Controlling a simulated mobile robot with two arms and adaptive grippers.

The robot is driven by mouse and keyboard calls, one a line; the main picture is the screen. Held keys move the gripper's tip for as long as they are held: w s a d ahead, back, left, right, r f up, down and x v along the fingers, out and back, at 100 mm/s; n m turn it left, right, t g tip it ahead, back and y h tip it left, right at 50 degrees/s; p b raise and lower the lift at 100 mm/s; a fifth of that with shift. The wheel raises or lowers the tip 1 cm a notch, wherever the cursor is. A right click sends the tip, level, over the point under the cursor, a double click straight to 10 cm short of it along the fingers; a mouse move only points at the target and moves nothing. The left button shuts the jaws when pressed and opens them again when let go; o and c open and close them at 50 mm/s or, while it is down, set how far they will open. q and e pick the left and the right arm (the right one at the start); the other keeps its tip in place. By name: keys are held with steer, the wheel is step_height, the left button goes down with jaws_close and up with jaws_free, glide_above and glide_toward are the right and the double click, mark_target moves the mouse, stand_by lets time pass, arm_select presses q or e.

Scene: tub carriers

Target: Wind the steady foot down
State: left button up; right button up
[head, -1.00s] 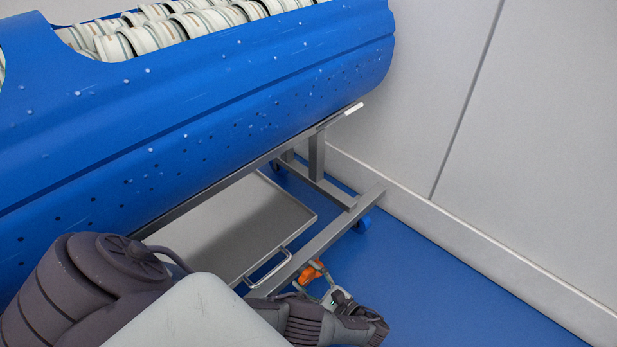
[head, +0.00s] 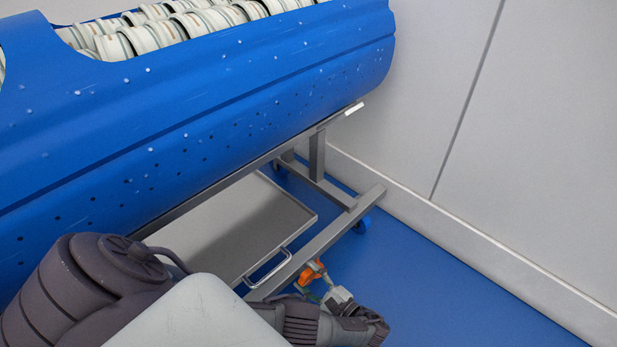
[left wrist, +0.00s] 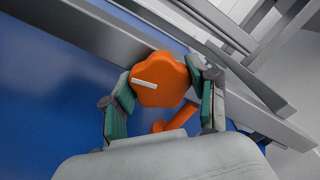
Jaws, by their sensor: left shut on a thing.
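The steady foot's orange knob (head: 313,272) is at the near end of the steel frame, low by the blue floor. In the left wrist view the lobed orange knob (left wrist: 158,82) has a pale bar mark on its face. My left gripper (left wrist: 161,88) is shut on the knob, a green-padded finger on each side. A second orange piece (left wrist: 178,117) shows just below the knob. In the head view the gripper (head: 321,285) is partly hidden behind my own wrist. The foot's lower end is hidden. My right gripper is not in view.
A big blue tub (head: 210,110) full of pale ringed parts lies above the steel frame (head: 318,240). A grey tray (head: 225,225) with a handle is under it. A blue castor (head: 363,224) is near the wall (head: 540,150). Blue floor at right is clear.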

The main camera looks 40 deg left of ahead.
arm_select(q)
steer(key=o, duration=1.2)
steer(key=shift+c, duration=0.2)
